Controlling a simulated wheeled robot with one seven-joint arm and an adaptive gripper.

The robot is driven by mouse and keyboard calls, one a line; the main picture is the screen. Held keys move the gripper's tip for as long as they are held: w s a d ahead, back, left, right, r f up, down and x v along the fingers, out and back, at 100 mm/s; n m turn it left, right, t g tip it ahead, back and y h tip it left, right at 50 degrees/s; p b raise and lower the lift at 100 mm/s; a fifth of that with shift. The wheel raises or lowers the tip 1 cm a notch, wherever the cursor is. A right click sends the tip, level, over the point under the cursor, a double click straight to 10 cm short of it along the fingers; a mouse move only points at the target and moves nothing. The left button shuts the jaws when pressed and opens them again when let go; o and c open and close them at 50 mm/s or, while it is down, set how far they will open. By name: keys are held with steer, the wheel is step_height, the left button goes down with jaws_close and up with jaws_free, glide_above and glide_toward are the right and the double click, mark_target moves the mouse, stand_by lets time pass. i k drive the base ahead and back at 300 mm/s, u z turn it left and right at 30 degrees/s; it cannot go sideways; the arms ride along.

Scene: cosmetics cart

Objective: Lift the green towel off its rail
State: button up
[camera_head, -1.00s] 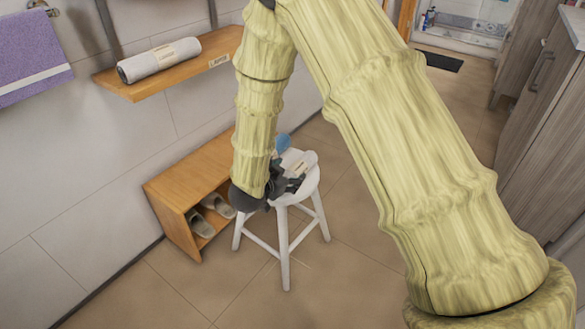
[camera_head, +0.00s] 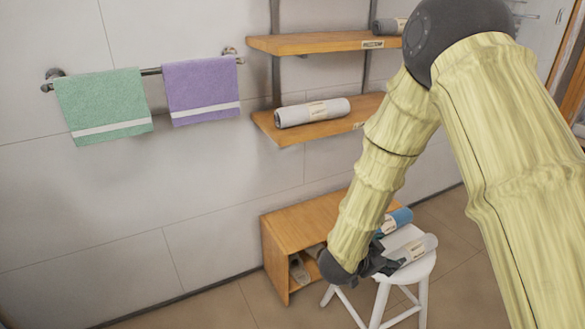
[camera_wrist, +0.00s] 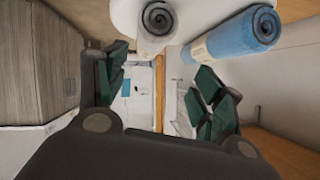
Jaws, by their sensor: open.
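The green towel (camera_head: 104,103) hangs over the left part of a metal rail (camera_head: 152,71) on the wall in the head view. It has a white stripe near its lower edge. A purple towel (camera_head: 201,88) hangs to its right on the same rail. My gripper (camera_head: 385,262) is far to the lower right of the green towel, by the white stool. In the wrist view my gripper (camera_wrist: 163,100) shows its dark green fingers spread apart with nothing between them. The green towel is not in the wrist view.
A white stool (camera_head: 381,299) beside my gripper carries a rolled grey towel (camera_head: 414,248); a rolled blue towel (camera_head: 398,219) shows behind it. A wooden shoe bench (camera_head: 276,261) stands left of the stool. A wooden wall shelf (camera_head: 290,132) holds another roll. The wall below the rail is clear.

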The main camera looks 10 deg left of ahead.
mark_target(101, 106)
steer(key=u, duration=1.3)
